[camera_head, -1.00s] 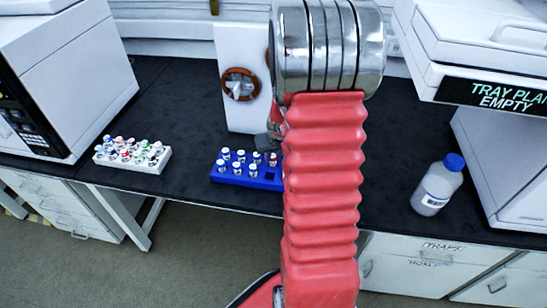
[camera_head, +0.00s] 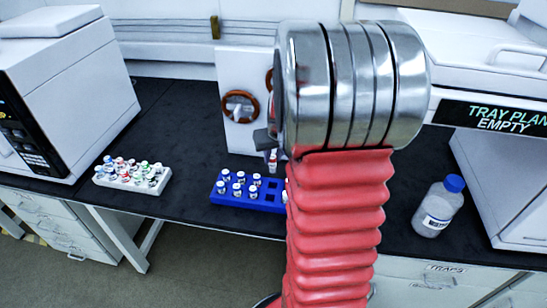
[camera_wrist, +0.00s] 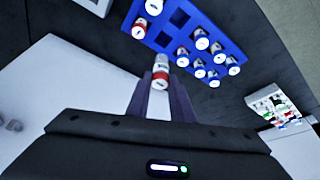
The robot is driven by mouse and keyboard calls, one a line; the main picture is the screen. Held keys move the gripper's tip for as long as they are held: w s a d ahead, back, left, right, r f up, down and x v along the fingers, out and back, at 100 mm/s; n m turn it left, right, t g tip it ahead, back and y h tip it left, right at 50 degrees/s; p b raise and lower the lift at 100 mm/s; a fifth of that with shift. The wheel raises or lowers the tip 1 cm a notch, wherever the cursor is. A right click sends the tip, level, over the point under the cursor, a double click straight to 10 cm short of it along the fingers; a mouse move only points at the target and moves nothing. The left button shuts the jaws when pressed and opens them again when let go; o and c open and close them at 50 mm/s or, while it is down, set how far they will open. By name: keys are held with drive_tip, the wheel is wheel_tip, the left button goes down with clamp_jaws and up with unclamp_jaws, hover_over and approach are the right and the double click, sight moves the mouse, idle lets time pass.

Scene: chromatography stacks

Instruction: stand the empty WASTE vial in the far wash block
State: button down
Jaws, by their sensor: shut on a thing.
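My gripper (camera_wrist: 160,100) is shut on a small vial (camera_wrist: 161,76) with a white top and a red band. In the head view, the held vial (camera_head: 273,160) hangs upright above the back edge of a blue block (camera_head: 232,202), clear of it. In the wrist view, the blue block (camera_wrist: 212,27) has empty square holes and several capped vials; I cannot read their labels. A white block (camera_head: 118,184) full of vials stands far left on the bench; it also shows in the wrist view (camera_wrist: 262,104). Neither block has a readable wash label.
A white panel (camera_head: 240,70) with a brown ring stands behind the blue block. A blue-capped bottle (camera_head: 438,207) stands at right. White instruments stand at left (camera_head: 65,90) and right (camera_head: 510,185). Dark bench (camera_head: 185,140) lies clear between the two blocks.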

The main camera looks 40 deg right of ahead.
idle(0.3)
drive_tip(key=w+a+r+n, duration=0.1)
drive_tip(key=w+a, duration=0.3)
drive_tip(key=a, duration=0.6)
drive_tip(key=w+a+r+n+y, duration=0.1)
drive_tip(key=w+a, duration=0.3)
drive_tip(key=a, duration=0.6)
drive_tip(key=w+a+r+n, duration=0.2)
drive_tip(key=w+a+n, duration=0.1)
drive_tip(key=a, duration=0.8)
drive_tip(key=shift+w+y, duration=0.4)
drive_tip(key=shift+w, duration=0.25)
drive_tip(key=shift+s, duration=0.1)
